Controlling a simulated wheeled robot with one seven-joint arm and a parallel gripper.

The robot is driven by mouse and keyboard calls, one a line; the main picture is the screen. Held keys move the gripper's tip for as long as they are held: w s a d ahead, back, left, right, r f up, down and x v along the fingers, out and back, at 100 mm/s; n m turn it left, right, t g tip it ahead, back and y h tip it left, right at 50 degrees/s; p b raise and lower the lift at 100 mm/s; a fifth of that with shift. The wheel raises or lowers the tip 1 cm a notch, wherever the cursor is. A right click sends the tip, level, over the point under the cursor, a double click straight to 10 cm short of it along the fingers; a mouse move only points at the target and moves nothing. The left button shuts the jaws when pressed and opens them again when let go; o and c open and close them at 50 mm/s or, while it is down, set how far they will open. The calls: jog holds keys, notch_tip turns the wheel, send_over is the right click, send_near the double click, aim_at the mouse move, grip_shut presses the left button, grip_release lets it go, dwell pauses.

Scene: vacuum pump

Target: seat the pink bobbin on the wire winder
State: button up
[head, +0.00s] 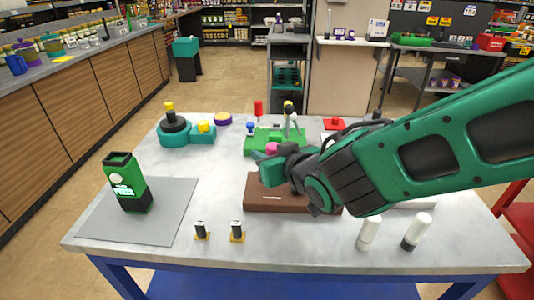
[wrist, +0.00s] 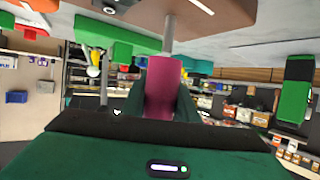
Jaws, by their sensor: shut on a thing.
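The pink bobbin (wrist: 163,85) is held between the fingers of my gripper (wrist: 160,108), which is shut on it. In the head view, only a small part of the bobbin (head: 271,148) shows beside my gripper (head: 272,163). The wire winder appears to be the brown base (head: 262,198), below my gripper and partly hidden by it. The wrist view is upside down; there a grey post (wrist: 168,32) runs from the brown base (wrist: 215,14) towards the bobbin and lines up with its end. I cannot tell whether the post is inside the bobbin.
A green fixture (head: 262,147) with a grey lever stands behind the bobbin. A teal fixture (head: 183,139) is at the back left. A green-black box (head: 127,185) stands on a grey mat (head: 175,210). Two small black items and two white cylinders (head: 368,232) are near the front edge.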

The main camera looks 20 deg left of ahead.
jog(key=shift+f, duration=2.25)
dwell(1.2)
jog(key=o, duration=1.1)
jog(key=shift+o, duration=0.2)
jog(key=shift+r, duration=0.15)
notch_tip(320, 180, up, 9)
dwell(0.7)
